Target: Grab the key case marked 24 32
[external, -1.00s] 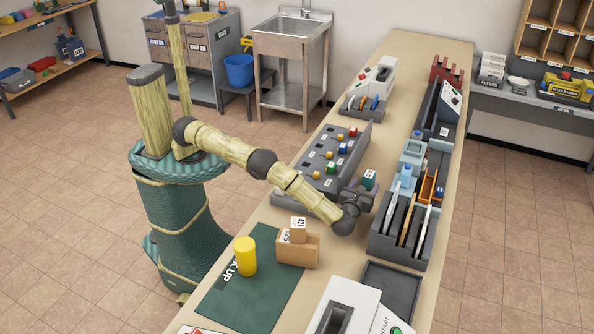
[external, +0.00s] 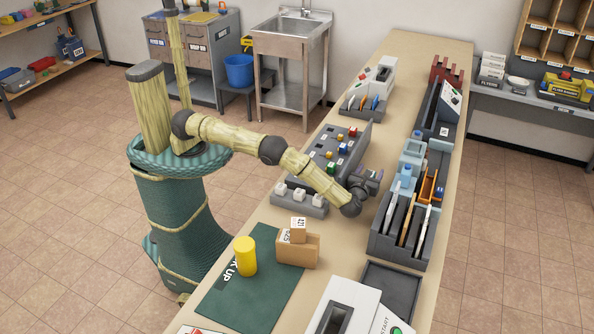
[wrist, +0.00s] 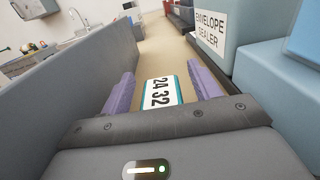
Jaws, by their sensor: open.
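The key case (wrist: 163,92), with a white face marked 24 32 and teal edges, shows in the wrist view between the two purple fingers of my gripper (wrist: 160,74). The fingers are apart, with a narrow gap on each side of the case. In the external view my gripper (external: 371,177) is over the counter, right of the grey board with coloured keys. There the case is hidden by the gripper.
A grey board (external: 322,158) with coloured knobs stands left of my gripper. The blue envelope sealer (wrist: 228,40) and a grey rack (external: 385,243) of upright folders stand to the right. A yellow cylinder (external: 245,256) and cardboard boxes (external: 298,250) sit nearer.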

